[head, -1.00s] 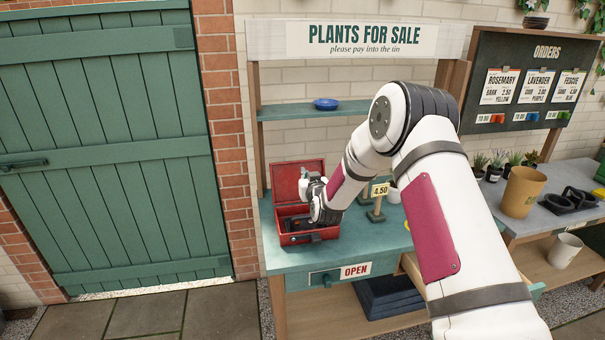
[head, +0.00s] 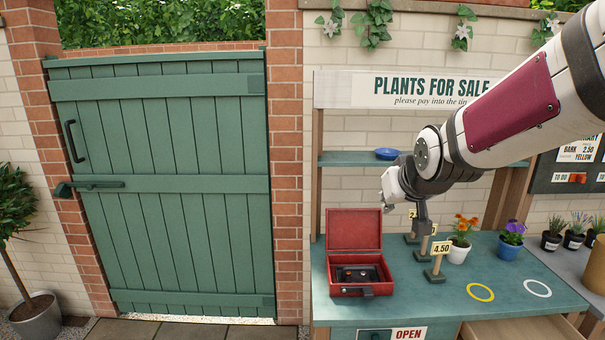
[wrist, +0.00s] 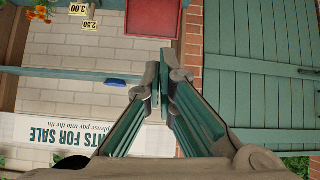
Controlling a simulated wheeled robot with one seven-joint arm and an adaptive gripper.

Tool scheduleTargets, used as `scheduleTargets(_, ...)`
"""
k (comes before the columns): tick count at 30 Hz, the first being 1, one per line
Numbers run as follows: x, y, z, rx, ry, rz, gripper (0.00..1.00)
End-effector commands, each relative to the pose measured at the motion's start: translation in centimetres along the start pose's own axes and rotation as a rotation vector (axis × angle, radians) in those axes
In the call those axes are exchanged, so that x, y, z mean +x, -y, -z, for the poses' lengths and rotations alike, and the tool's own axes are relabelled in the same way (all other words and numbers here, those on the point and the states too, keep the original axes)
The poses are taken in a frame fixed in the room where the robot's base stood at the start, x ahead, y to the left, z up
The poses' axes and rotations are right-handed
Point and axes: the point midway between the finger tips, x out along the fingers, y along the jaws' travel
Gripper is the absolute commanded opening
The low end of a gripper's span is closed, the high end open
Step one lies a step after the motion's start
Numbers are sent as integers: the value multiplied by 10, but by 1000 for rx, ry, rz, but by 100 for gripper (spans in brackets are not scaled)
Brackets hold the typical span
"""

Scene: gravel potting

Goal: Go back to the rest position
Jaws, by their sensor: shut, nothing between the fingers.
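My gripper (wrist: 159,82) is shut and empty in the wrist view, its two green-padded fingers together. It points along the brick wall, with the red cash tin (wrist: 152,18) beyond the fingertips. In the head view my arm reaches in from the upper right and bends down above the green stall counter (head: 460,318). Its end is up in front of the wall, apart from the tin. The fingers are hard to make out there. The red tin (head: 354,243) stands on the counter with its lid open and a dark tray inside.
Price signs (head: 438,250), an orange-flowered pot (head: 458,252) and a purple-flowered pot (head: 508,250) stand right of the tin. A blue dish (head: 387,154) sits on the shelf. A green gate (head: 170,240) is at left. Free air surrounds the arm's end.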

Motion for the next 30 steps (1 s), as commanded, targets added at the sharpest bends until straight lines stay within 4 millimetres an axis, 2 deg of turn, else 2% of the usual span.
scheduleTargets(1, -23, 0, -8, 2, 21, -3, 0)
scheduleTargets(6, -89, 1, -51, 24, 123, -10, 0)
scheduleTargets(12, -159, 4, -115, 59, 243, -11, 0)
scheduleTargets(15, -187, 5, -146, 75, 294, -8, 0)
scheduleTargets(18, -206, 7, -171, 89, 337, -5, 0)
scheduleTargets(21, -218, 8, -187, 97, 365, -2, 0)
scheduleTargets(24, -223, 9, -195, 102, 380, 0, 0)
scheduleTargets(30, -224, 9, -197, 102, 384, 0, 0)
